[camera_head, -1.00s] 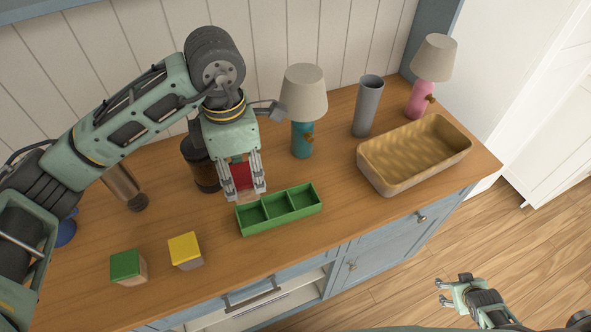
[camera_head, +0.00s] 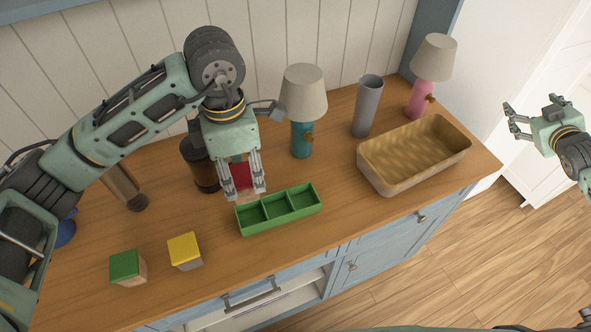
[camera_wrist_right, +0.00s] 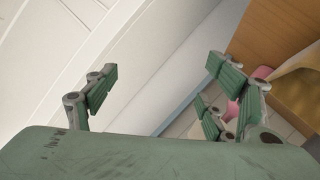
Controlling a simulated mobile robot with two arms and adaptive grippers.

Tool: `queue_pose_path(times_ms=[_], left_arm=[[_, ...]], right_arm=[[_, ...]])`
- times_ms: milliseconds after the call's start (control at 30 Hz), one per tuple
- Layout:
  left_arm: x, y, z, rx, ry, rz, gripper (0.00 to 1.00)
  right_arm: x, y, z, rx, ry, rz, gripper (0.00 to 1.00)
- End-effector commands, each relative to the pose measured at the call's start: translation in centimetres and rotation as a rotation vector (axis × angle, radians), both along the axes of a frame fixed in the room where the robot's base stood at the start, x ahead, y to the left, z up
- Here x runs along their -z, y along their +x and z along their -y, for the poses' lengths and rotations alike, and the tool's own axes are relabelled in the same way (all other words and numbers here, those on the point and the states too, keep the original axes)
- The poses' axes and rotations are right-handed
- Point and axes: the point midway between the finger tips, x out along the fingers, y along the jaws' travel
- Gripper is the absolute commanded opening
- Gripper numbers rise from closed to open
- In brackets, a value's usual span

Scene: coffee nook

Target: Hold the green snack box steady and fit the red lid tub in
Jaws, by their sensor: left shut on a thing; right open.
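The green snack box (camera_head: 281,226) stands on the wooden counter, with three open compartments that look empty. The red lid tub (camera_head: 241,176) is between the fingers of my left gripper (camera_head: 245,188). The gripper is shut on it, just behind the left end of the snack box; I cannot tell whether the tub touches the counter. The fingers hide much of the tub. My right gripper (camera_head: 514,122) is open and empty, off to the right of the counter. It also shows open in the right wrist view (camera_wrist_right: 165,90).
A yellow-lid tub (camera_head: 185,251) and a green-lid tub (camera_head: 127,267) stand at the front left. A dark jar (camera_head: 202,168) is behind my left gripper. A teal lamp (camera_head: 302,139), grey vase (camera_head: 367,106), pink lamp (camera_head: 420,98) and wooden basket (camera_head: 415,155) stand to the right.

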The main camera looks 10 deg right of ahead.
Motion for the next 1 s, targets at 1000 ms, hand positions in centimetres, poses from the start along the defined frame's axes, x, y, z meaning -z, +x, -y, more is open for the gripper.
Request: queue_pose_path(times_ms=[1000], left_arm=[[0.0,0.0,0.0,0.0,0.0,0.0,0.19]], right_arm=[[-9.5,-2.3,-53.5,-1.4,-1.583,1.084,0.77]])
